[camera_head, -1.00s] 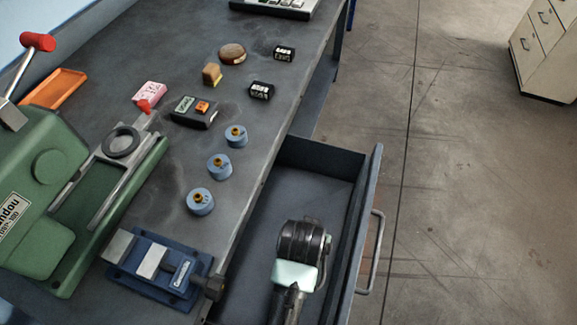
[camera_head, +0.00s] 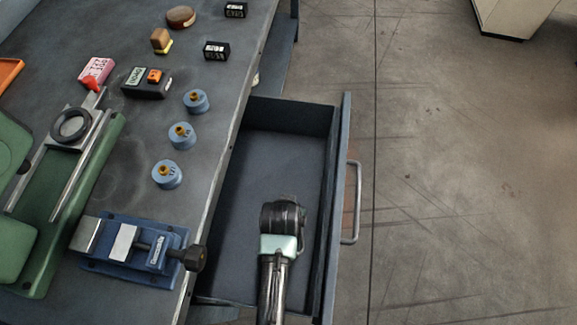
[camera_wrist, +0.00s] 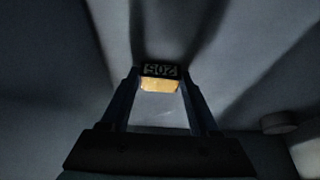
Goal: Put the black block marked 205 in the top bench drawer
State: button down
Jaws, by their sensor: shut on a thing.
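In the wrist view the black block marked 205 (camera_wrist: 160,70) sits between the fingertips of my gripper (camera_wrist: 160,82), its number upside down and a lit tan face below it. My gripper is shut on it. In the head view my wrist and gripper (camera_head: 282,218) are over the open top bench drawer (camera_head: 262,165), seen from above. The fingers and the block are hidden under the wrist there. I cannot tell how high the block is above the drawer floor. The visible drawer floor is bare.
On the bench (camera_head: 215,100) stand two other black blocks (camera_head: 216,50), several blue round pieces (camera_head: 181,135), a dark meter (camera_head: 146,84), a pink block (camera_head: 97,70) and a blue vise (camera_head: 135,248). The drawer front with its handle (camera_head: 354,203) borders open floor on the right.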

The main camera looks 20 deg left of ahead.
jog(key=shift+c, duration=0.6)
grip_release()
jog(key=shift+f, duration=0.1)
jog(key=shift+s+r, duration=0.1)
jog(key=shift+r, duration=0.4)
jog(key=p+v, duration=0.3)
jog(key=v, duration=0.8)
jog(key=shift+d+r, duration=0.1)
